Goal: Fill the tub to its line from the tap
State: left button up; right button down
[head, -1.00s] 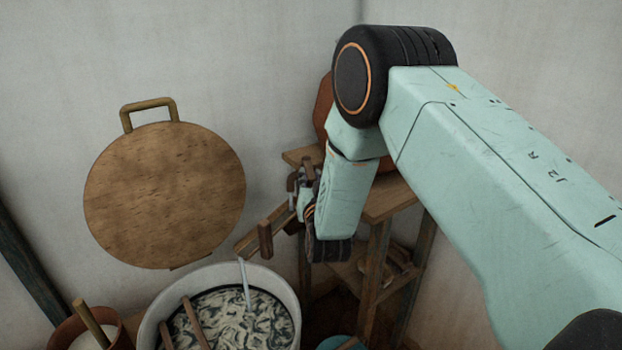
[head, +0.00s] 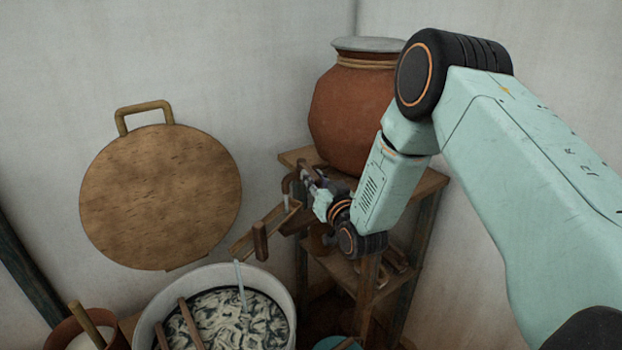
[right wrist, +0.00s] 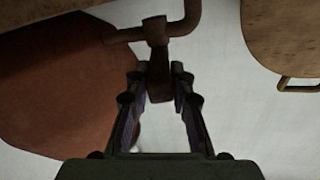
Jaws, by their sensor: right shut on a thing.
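The pale tub (head: 147,318) stands at the bottom of the head view, with pale, dark-streaked contents inside. I cannot make out its fill line. A thin, pale stream (head: 240,283) runs down into it from the wooden trough (head: 262,228). The brown tap (head: 287,184) sits below the big clay pot (head: 352,112), above the trough. My right gripper (head: 308,180) is at the tap from the right. In the right wrist view the gripper's fingers (right wrist: 160,95) are shut on the tap's handle (right wrist: 159,82). My left gripper is out of view.
The pot stands on a wooden shelf stand (head: 425,185) in the corner. A round wooden board (head: 160,195) leans against the wall at left. A small brown pot (head: 62,335) with a stick is left of the tub. Two sticks (head: 190,322) rest in the tub.

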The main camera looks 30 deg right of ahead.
jog(key=shift+w+d+r+n+y+p, duration=0.1)
jog(key=shift+d+n+y+p, duration=0.1)
jog(key=shift+d+n+y, duration=0.65)
jog(key=shift+w+d+r+n+y+p, duration=0.15)
jog(key=shift+n+y, duration=0.3)
jog(key=shift+y, duration=0.8)
jog(key=shift+s, duration=0.1)
jog(key=c, duration=1.5)
grip_release()
jog(key=o, duration=0.4)
jog(key=shift+f, duration=0.2)
jog(key=shift+c, duration=0.2)
jog(key=shift+s, duration=0.1)
